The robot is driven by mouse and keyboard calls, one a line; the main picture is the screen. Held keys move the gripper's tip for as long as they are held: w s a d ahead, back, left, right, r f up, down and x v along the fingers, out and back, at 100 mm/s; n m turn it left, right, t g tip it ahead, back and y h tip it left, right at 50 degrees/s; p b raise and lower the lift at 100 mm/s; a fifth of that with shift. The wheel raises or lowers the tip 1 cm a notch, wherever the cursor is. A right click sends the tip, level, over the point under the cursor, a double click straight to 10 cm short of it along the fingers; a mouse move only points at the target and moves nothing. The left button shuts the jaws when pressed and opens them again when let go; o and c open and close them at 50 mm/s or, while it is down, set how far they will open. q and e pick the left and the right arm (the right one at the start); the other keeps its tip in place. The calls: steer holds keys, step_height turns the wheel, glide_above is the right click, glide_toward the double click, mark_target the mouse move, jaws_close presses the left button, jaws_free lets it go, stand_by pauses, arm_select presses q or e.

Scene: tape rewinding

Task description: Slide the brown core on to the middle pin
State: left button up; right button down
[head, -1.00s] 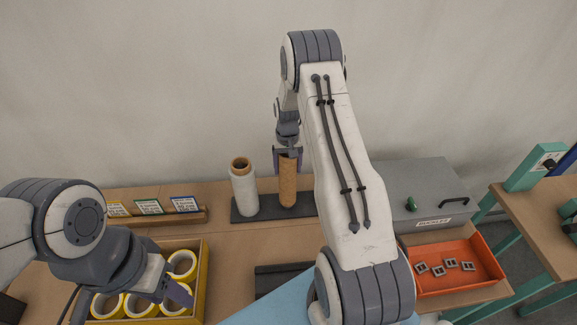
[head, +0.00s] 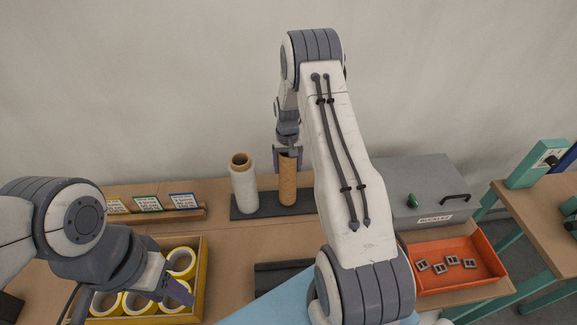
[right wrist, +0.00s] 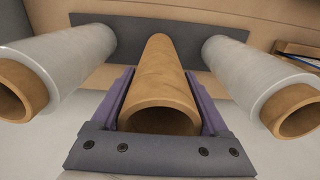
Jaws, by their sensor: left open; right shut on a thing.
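The brown core (head: 288,183) stands upright on the dark base strip (head: 268,212), beside a white film roll (head: 244,188) on its left. My right gripper (head: 288,155) is shut on the core's upper end. In the right wrist view the core (right wrist: 160,78) sits between the two purple fingers, its open end toward the camera. There it stands between two white rolls, the second one (right wrist: 250,75) hidden by my arm in the head view. The middle pin is not visible. My left gripper (head: 176,291) is open over the tape box, apart from the core.
A yellow box (head: 203,262) of tape rolls is at the lower left, with a card rack (head: 160,215) behind it. To the right are a grey lidded box (head: 425,185) and an orange tray (head: 487,248) of small metal parts. Open tabletop lies before the base.

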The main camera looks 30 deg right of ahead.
steer(key=shift+f+b, duration=0.5)
steer(key=shift+f, duration=0.1)
jaws_free()
steer(key=shift+r, duration=0.1)
stand_by(0.3)
step_height(320, 180, up, 8)
steer(key=p, duration=0.5)
stand_by(0.3)
